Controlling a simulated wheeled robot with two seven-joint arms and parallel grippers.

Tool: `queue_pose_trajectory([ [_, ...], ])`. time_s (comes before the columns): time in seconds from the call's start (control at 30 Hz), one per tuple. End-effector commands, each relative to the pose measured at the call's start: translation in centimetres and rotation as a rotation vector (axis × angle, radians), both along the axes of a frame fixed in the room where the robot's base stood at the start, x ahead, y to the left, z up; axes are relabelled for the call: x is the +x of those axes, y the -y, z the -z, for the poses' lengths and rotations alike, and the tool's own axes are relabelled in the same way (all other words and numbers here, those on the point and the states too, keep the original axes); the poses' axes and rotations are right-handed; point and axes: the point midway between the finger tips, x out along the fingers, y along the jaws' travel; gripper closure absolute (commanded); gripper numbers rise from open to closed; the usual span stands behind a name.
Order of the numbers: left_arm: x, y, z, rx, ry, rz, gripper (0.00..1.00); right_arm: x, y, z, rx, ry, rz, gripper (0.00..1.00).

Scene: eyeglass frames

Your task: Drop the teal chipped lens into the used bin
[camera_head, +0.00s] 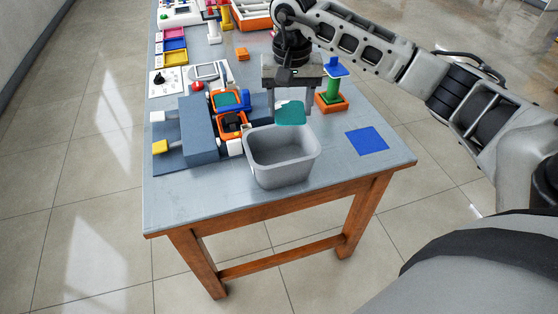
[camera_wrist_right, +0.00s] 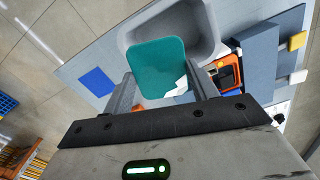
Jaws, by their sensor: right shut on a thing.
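The teal lens (camera_head: 290,113) is held by my right gripper (camera_head: 291,97), which is shut on it. In the head view the lens hangs over the far rim of the grey open bin (camera_head: 282,177). In the right wrist view the lens (camera_wrist_right: 155,66) sits between the two fingers of the gripper (camera_wrist_right: 163,88), with a pale chipped patch at its lower right corner. The grey bin (camera_wrist_right: 212,45) shows behind the lens there, and the lens hides much of its inside. What I see of the bin's inside looks empty. My left gripper is not in view.
A blue-grey block fixture (camera_head: 199,130) with orange and blue parts stands left of the bin. A blue square (camera_head: 367,140) lies flat to its right. A green and blue post on an orange base (camera_head: 332,101) stands behind.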

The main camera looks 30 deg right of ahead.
Motion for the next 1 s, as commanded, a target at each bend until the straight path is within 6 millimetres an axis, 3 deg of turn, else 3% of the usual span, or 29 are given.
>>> queue_pose_trajectory([
  [0.03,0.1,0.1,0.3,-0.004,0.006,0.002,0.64,0.0,0.0,1.1,0.001,-0.002,0.000,0.64],
  [0.2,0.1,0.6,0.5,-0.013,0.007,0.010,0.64,0.0,0.0,2.6,0.000,0.000,0.000,0.64],
  [0.53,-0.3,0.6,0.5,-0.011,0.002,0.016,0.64,0.0,0.0,2.9,0.000,0.000,-0.001,0.64],
  [0.57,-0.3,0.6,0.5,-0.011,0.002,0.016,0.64,0.0,0.0,2.9,0.000,0.000,-0.001,0.34],
  [0.63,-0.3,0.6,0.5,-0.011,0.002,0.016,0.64,0.0,0.0,2.9,0.000,0.000,-0.001,0.17],
  [1.0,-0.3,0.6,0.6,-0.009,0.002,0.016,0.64,0.0,0.0,2.3,-0.001,0.003,-0.001,0.17],
])
